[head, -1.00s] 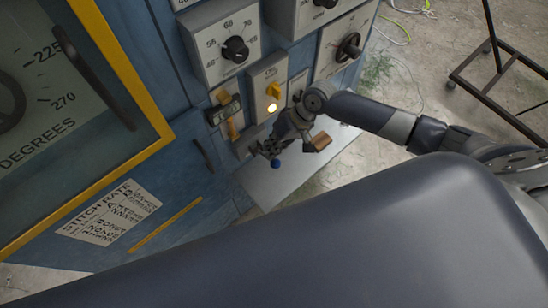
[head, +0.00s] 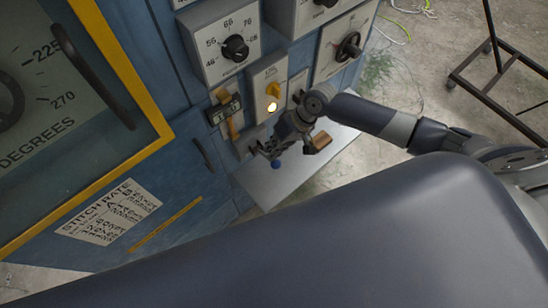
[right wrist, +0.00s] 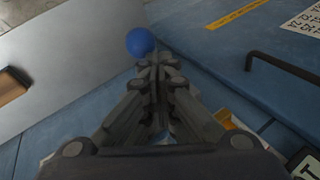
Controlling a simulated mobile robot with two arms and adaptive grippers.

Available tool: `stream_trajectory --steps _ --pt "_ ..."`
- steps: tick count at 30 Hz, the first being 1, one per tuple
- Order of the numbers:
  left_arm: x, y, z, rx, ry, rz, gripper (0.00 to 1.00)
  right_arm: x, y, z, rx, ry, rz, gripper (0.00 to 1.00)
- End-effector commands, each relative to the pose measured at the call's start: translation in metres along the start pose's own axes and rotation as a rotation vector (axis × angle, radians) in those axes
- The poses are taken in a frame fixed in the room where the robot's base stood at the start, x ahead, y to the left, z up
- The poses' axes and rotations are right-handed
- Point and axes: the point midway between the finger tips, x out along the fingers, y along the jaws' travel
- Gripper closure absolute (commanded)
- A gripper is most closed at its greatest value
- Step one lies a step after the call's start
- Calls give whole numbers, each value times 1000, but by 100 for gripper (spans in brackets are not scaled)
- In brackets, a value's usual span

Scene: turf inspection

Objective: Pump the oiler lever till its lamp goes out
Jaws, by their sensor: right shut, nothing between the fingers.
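The oiler's panel (head: 285,78) is on the blue machine front, with a yellow knob (head: 273,90) and a round lamp (head: 271,105) that glows. A blue ball (head: 276,165), apparently the lever's end, shows below it; the ball also shows just beyond my fingertips in the right wrist view (right wrist: 140,42). The lever's shaft is mostly hidden by the gripper. My right gripper (head: 266,150) is shut and empty, close beside the ball; I cannot tell whether they touch. My left gripper is not in view.
A grey shelf (head: 258,188) juts out below the panels, with a brown block (head: 318,142) over it. A yellow-handled device (head: 231,128) is left of the oiler panel. A dark door handle (head: 203,156) is further left. A metal stand (head: 485,90) is at the right.

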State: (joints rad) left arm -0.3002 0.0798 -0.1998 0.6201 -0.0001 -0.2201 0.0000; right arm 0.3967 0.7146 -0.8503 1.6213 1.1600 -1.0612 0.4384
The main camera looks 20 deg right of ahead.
Motion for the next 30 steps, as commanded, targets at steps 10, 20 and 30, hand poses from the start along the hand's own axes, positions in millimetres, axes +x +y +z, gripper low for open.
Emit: stream_trajectory --steps 10,20,30 --pt "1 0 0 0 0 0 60 4 3 3 0 -1 1 100" --pt "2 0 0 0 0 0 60 6 5 5 0 -1 1 100" --pt "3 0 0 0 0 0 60 9 7 7 1 -2 1 100"
